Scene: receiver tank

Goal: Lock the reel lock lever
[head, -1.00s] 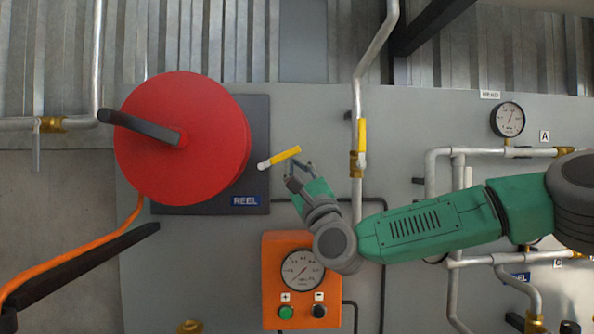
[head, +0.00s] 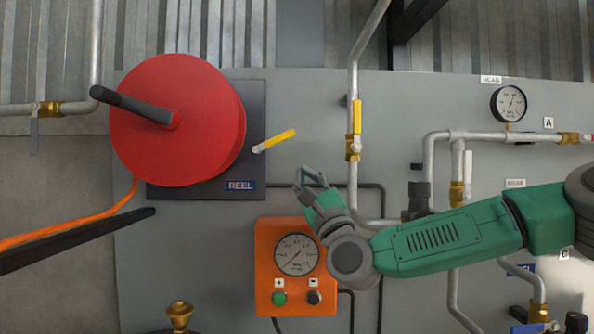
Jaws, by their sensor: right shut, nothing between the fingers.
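The reel lock lever (head: 275,141) is a short yellow handle on a light pivot at the right edge of the reel's dark backing plate. It slants up to the right. The red reel (head: 180,125) with its dark crank handle is left of it. My right gripper (head: 311,172) is below and right of the lever, apart from it, with its fingertips pointing up. It is shut and holds nothing. My left gripper is not in view.
An orange gauge box (head: 297,297) with buttons sits below my right gripper. A yellow-handled valve (head: 356,130) on a vertical pipe stands right of the lever. An orange hose (head: 70,228) and a dark bar (head: 75,240) are at lower left. Bare grey panel surrounds the lever's right side.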

